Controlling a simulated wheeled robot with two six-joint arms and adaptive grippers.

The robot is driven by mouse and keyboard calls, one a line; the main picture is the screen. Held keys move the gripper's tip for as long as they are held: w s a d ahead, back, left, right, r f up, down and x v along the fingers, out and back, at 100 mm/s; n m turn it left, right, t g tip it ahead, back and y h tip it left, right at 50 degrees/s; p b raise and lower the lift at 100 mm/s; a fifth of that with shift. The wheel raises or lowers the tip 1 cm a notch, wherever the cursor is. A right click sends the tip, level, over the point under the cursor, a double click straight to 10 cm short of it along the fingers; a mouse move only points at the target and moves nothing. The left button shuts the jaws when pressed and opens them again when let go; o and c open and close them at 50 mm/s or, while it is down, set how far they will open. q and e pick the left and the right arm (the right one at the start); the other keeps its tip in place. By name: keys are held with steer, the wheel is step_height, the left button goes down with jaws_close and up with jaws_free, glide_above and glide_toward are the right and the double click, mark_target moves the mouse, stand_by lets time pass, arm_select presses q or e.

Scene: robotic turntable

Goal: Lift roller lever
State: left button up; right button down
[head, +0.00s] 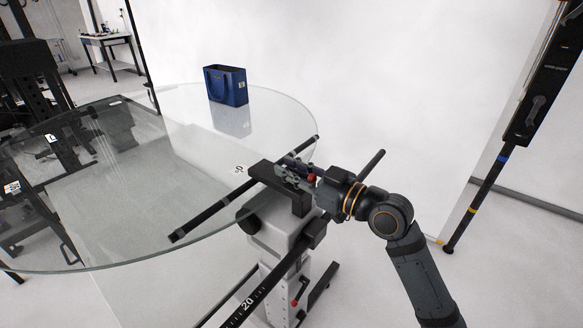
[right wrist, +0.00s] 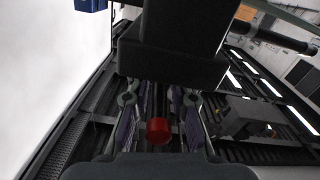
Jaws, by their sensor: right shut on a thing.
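My right gripper (head: 291,170) comes in from the right in the head view, at the edge of the turntable stand, beside the dark roller block. It is shut on the roller lever, whose red knob (head: 312,178) shows by the fingers. In the right wrist view the red knob (right wrist: 158,131) sits between the two fingers, with a dark shaft behind it. The fingers hide much of the lever, and its angle is hard to tell. My left gripper is in neither view.
A round glass turntable (head: 130,225) fills the left, its edge close to my right gripper. A blue bag (head: 228,85) stands on its far part. The stand (head: 275,240) has a scaled black rail (head: 245,304) below. Floor at the right is clear up to a black pole (head: 482,190).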

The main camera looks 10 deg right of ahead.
mark_target(291, 169)
steer(key=shift+m+t+h, duration=0.3)
steer(key=shift+h, duration=0.1)
steer(key=c, duration=1.4)
jaws_free()
steer(key=shift+r, duration=0.2)
step_height(291, 169, up, 10)
steer(key=shift+f, duration=0.25)
